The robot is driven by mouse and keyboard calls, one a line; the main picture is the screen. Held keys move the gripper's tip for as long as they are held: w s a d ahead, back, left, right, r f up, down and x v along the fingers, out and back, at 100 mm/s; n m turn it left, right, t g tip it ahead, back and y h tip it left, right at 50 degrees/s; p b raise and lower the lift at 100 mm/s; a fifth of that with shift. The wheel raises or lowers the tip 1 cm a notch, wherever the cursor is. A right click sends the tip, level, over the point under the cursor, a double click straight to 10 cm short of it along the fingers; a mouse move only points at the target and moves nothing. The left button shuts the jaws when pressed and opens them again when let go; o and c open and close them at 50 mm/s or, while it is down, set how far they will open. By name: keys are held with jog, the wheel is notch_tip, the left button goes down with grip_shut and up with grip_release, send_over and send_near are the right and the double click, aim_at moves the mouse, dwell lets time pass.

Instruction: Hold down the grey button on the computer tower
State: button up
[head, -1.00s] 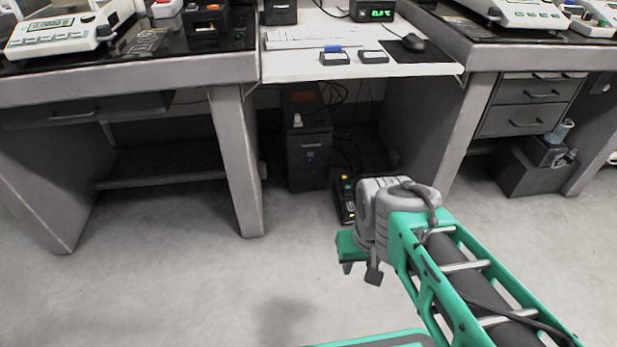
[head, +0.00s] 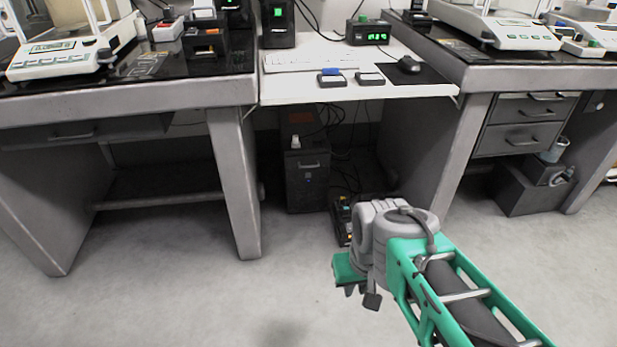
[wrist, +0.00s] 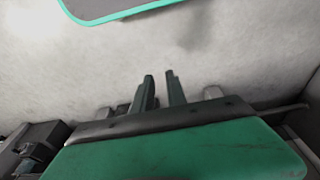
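The dark computer tower (head: 307,190) stands on the floor under the white desk, between two grey table legs. Its front faces me, with a light grey strip and a tiny bluish spot below it; I cannot tell for sure which mark is the grey button. My gripper (head: 354,291) is in front of the tower, to its right and lower in the head picture, well apart from it. In the wrist view, my gripper (wrist: 160,76) has its two dark fingers slightly apart with nothing between them, over bare floor. The tower is not recognisable in the wrist view.
A dark power strip or box (head: 342,222) with coloured parts lies beside the tower, partly hidden by my arm. Cables hang behind. The white desk (head: 430,90) overhangs the tower. Table legs (head: 234,180) stand at both sides. The floor in front is clear.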

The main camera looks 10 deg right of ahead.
grip_shut()
dwell(1.3)
